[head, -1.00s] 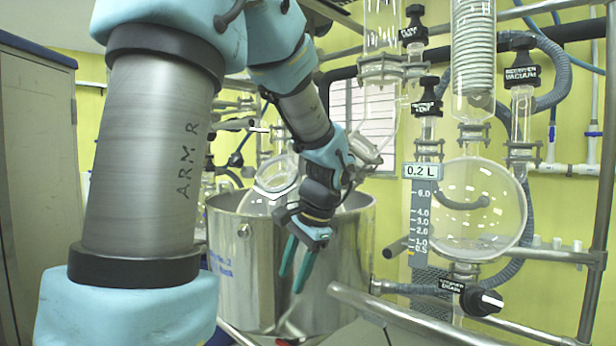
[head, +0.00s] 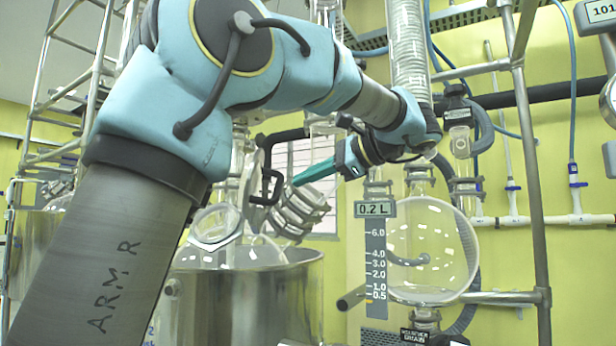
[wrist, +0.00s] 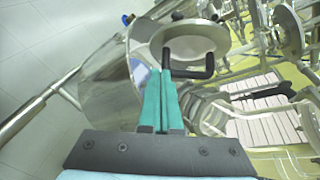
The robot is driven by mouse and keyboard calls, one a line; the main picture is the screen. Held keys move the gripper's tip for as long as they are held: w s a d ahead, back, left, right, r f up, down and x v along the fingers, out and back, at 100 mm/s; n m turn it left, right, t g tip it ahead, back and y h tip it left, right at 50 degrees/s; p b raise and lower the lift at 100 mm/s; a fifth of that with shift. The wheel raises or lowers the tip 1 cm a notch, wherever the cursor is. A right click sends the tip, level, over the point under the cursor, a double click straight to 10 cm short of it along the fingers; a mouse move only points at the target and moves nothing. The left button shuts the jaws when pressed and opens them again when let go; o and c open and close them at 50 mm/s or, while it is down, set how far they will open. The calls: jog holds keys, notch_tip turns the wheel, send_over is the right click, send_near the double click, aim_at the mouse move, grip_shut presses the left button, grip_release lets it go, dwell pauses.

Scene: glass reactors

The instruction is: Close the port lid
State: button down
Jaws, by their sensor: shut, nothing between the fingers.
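The port lid (head: 251,178) stands open, seen nearly edge-on in the head view, with a black bar handle (head: 269,187) on its right side. The glass port (head: 214,226) lies at its lower left, above the steel vessel. My gripper (head: 296,181) is to the right of the lid, its teal fingers shut and pointing left, tips close to the handle. In the wrist view the lid (wrist: 188,40) is a pale disc, and the shut fingers (wrist: 164,66) reach the left part of its handle (wrist: 195,72). I cannot tell whether they touch.
The steel vessel (head: 240,305) stands below. A ribbed metal fitting (head: 302,212) is just under my fingers. A round glass flask (head: 432,250) and a level scale (head: 376,260) stand to the right. Steel posts and pipes (head: 530,170) fill the right side.

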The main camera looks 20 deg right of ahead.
aim_at(250, 190)
jog(key=shift+w+a+f+p, duration=0.15)
jog(key=shift+w+a+p, duration=0.1)
jog(key=shift+w+a, duration=0.85)
jog(key=shift+w+a+f+p, duration=0.2)
jog(key=shift+w+a, duration=0.4)
jog(key=shift+a, duration=0.85)
jog(key=shift+w+a+f+p, duration=0.15)
jog(key=shift+w+a+p, duration=0.1)
jog(key=shift+w+a, duration=0.85)
jog(key=shift+s+a, duration=0.25)
